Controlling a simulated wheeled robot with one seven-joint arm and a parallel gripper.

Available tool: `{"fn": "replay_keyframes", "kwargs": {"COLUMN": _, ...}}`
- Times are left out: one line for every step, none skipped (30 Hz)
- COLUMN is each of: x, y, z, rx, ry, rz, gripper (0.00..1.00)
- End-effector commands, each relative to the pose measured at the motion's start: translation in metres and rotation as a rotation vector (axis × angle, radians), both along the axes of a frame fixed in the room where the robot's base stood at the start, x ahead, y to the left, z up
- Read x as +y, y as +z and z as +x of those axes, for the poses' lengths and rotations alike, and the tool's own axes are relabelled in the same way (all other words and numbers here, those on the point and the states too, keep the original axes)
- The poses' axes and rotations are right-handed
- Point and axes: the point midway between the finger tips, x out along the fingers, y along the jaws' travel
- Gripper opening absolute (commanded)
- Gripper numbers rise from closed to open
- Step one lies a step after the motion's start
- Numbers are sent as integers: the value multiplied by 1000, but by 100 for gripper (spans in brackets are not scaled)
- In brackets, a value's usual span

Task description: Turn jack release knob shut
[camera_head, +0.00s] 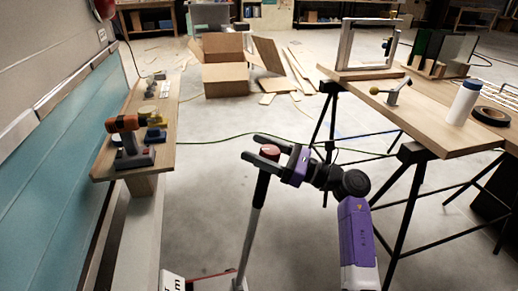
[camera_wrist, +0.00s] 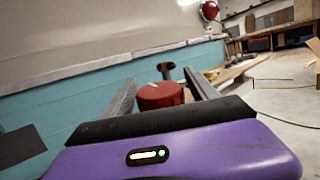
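A red round knob (camera_head: 268,152) tops a slim grey rod (camera_head: 254,215) that slants up from a red jack (camera_head: 212,281) at the bottom edge of the head view. Most of the jack is cut off there. In the wrist view the red knob (camera_wrist: 161,96) sits between the two fingers of my gripper (camera_wrist: 160,90). In the head view my gripper (camera_head: 264,146) reaches left, with its fingers spread on either side of the knob. The gripper is open, with a visible gap by the right finger; contact at the left finger is unclear.
A wooden shelf (camera_head: 158,110) with an orange drill (camera_head: 124,123) runs along the teal camper wall (camera_head: 60,150) at left. A trestle worktable (camera_head: 425,120) with a vise, bottle and tape stands at right.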

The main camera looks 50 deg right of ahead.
Motion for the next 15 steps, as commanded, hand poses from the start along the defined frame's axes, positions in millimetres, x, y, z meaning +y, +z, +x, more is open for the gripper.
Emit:
{"fn": "replay_keyframes", "kwargs": {"x": 0, "y": 0, "z": 0, "rx": 0, "ry": 0, "rz": 0, "gripper": 67}}
{"fn": "replay_keyframes", "kwargs": {"x": 0, "y": 0, "z": 0, "rx": 0, "ry": 0, "rz": 0, "gripper": 67}}
{"fn": "replay_keyframes", "kwargs": {"x": 0, "y": 0, "z": 0, "rx": -1, "ry": 0, "rz": 0, "gripper": 67}}
{"fn": "replay_keyframes", "kwargs": {"x": 0, "y": 0, "z": 0, "rx": -1, "ry": 0, "rz": 0, "gripper": 67}}
{"fn": "replay_keyframes", "kwargs": {"x": 0, "y": 0, "z": 0, "rx": -1, "ry": -1, "rz": 1, "gripper": 67}}
{"fn": "replay_keyframes", "kwargs": {"x": -1, "y": 0, "z": -1, "rx": -1, "ry": -1, "rz": 1, "gripper": 67}}
{"fn": "replay_keyframes", "kwargs": {"x": -1, "y": 0, "z": -2, "rx": -1, "ry": -1, "rz": 1, "gripper": 67}}
{"fn": "replay_keyframes", "kwargs": {"x": -2, "y": 0, "z": -3, "rx": 0, "ry": -2, "rz": 0, "gripper": 67}}
{"fn": "replay_keyframes", "kwargs": {"x": -3, "y": -1, "z": -6, "rx": 0, "ry": -2, "rz": 0, "gripper": 67}}
{"fn": "replay_keyframes", "kwargs": {"x": -5, "y": -2, "z": -9, "rx": 1, "ry": -3, "rz": 0, "gripper": 67}}
{"fn": "replay_keyframes", "kwargs": {"x": -6, "y": -3, "z": -12, "rx": 1, "ry": -4, "rz": 0, "gripper": 67}}
{"fn": "replay_keyframes", "kwargs": {"x": -8, "y": -5, "z": -18, "rx": 1, "ry": -4, "rz": 0, "gripper": 67}}
{"fn": "replay_keyframes", "kwargs": {"x": -10, "y": -6, "z": -22, "rx": 2, "ry": -4, "rz": 1, "gripper": 67}}
{"fn": "replay_keyframes", "kwargs": {"x": -12, "y": -7, "z": -27, "rx": 2, "ry": -4, "rz": 1, "gripper": 67}}
{"fn": "replay_keyframes", "kwargs": {"x": -15, "y": -9, "z": -33, "rx": 2, "ry": -5, "rz": 1, "gripper": 67}}
